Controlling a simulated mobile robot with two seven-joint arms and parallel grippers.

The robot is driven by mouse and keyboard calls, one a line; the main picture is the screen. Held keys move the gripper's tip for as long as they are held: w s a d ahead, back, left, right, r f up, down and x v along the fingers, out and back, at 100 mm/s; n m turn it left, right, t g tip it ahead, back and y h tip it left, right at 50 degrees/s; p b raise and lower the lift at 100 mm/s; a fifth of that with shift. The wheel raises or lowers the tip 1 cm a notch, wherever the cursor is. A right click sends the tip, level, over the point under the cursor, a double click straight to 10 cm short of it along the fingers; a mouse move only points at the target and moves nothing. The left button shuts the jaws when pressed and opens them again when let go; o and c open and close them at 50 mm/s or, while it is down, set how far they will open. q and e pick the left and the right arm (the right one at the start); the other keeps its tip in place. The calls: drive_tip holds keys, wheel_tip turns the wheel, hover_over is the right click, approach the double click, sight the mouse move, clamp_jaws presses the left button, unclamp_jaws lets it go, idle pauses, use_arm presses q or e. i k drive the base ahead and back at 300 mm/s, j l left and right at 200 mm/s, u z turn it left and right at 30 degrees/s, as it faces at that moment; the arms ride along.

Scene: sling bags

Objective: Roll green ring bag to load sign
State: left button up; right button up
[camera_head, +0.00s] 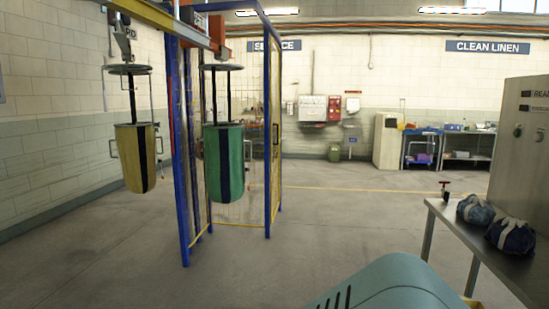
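The green bag (223,165) with a dark vertical stripe hangs under a dark round ring (221,67) from the overhead rail, among the blue posts left of centre. A yellow bag (135,160) hangs under a similar ring to its left, outside the blue frame. Neither of my grippers is in view.
A blue post frame (181,160) with yellow mesh stands around the green bag. The overhead yellow rail (160,16) runs above. A metal table (450,218) with dark bundles (512,236) stands at right. Floor between is clear. A CLEAN LINEN sign (487,46) hangs at back right.

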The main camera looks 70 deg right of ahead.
sight(224, 142)
drive_tip(key=z, duration=1.85)
drive_tip(key=i+z, duration=0.15)
drive_tip(key=i, duration=5.6)
drive_tip(key=j, duration=0.1)
